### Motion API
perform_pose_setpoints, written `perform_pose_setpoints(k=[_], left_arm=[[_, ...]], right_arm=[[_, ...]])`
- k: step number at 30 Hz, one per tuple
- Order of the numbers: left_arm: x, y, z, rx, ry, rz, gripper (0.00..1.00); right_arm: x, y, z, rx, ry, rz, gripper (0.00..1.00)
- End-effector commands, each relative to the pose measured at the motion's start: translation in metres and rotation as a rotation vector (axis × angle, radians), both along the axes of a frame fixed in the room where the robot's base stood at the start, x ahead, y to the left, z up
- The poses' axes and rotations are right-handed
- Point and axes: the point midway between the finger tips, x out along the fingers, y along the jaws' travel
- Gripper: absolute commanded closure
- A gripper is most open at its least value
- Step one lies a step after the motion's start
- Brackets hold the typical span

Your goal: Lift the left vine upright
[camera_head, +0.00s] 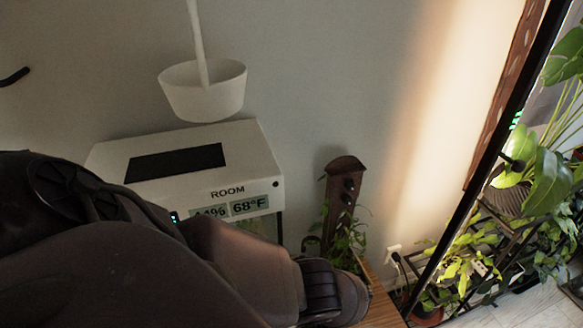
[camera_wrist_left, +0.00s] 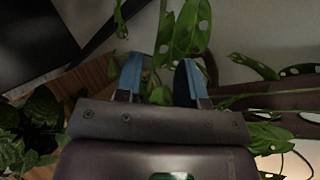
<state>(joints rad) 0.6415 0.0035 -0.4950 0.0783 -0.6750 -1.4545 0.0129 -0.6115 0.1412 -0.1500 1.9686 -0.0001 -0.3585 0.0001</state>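A green vine with holed leaves (camera_wrist_left: 184,30) hangs just beyond my left gripper (camera_wrist_left: 158,72) in the left wrist view. The two blue fingers stand apart, and green leaf shows in and behind the gap; I cannot tell whether they touch it. In the head view a leafy plant (camera_head: 350,237) grows around the foot of a dark wooden post (camera_head: 343,195) with black knobs. My left arm covers the lower left there and ends beside this plant, hiding its fingers and part of the plant. My right gripper is in neither view.
A white box marked ROOM (camera_head: 227,160) with a display stands left of the post, below a white hanging pot (camera_head: 203,92). A wooden surface (camera_head: 382,308) lies below the plant. A black upright frame (camera_head: 478,182) and more plants (camera_head: 550,170) are at right.

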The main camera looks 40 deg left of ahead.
Motion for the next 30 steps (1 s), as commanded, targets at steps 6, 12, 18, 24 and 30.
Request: perform_pose_setpoints(k=[6,12,18,24,30], left_arm=[[-0.002,0.038,-0.014,0.002,0.001,0.002,0.64],[-0.003,0.064,-0.022,0.002,0.0,0.001,0.64],[-0.004,0.078,-0.026,0.001,0.0,0.001,0.64],[-0.004,0.08,-0.026,-0.001,0.001,0.0,0.64],[-0.004,0.079,-0.026,-0.001,0.0,0.001,0.75]], right_arm=[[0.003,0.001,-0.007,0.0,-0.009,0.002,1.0],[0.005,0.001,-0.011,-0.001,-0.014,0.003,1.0],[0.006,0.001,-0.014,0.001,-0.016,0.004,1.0],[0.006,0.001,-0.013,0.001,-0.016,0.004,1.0],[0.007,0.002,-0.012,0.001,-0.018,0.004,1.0]])
